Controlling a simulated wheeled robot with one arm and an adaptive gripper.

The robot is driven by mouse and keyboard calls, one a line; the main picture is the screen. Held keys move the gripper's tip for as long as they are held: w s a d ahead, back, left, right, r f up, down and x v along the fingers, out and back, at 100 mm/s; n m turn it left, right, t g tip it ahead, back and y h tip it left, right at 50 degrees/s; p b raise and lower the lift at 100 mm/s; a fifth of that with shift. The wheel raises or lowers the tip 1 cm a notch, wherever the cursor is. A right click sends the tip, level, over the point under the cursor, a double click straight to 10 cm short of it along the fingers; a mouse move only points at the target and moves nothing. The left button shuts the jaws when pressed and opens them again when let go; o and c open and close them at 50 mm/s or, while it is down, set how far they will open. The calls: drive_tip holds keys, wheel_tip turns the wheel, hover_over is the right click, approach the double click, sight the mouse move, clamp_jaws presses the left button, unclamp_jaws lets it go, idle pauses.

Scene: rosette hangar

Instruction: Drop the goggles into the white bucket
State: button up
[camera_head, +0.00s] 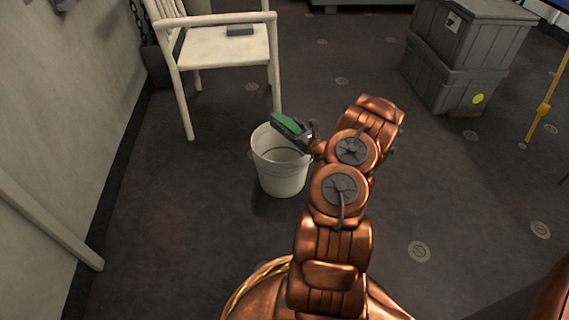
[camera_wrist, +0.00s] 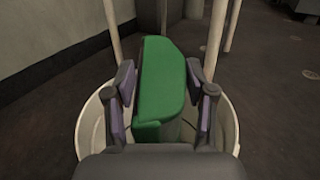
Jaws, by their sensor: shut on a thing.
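The goggles show as a green piece (camera_head: 287,124) with a dark part beside it in the head view. In the wrist view the green goggles (camera_wrist: 162,88) sit between both fingers of my gripper (camera_wrist: 164,95). My gripper (camera_head: 304,134) is shut on them. The white bucket (camera_head: 281,180) stands upright on the floor, and the goggles are over its opening, near the back right of its rim. In the wrist view the bucket's rim (camera_wrist: 92,133) shows on both sides below the goggles. The bucket's bottom is mostly hidden.
A white chair (camera_head: 225,48) with a small grey block (camera_head: 240,29) on its seat stands just behind the bucket. Grey crates (camera_head: 457,60) are stacked at the back right. A pale wall (camera_head: 60,110) runs along the left. The dark floor left of the bucket is clear.

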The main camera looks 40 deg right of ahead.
drive_tip(key=shift+f, duration=0.4)
drive_tip(key=o, duration=1.3)
drive_tip(key=shift+c, duration=0.2)
drive_tip(key=shift+s, duration=0.1)
drive_tip(key=s+a, duration=0.1)
drive_tip(key=s, duration=1)
drive_tip(key=shift+s, duration=0.4)
drive_tip(key=shift+a, duration=0.1)
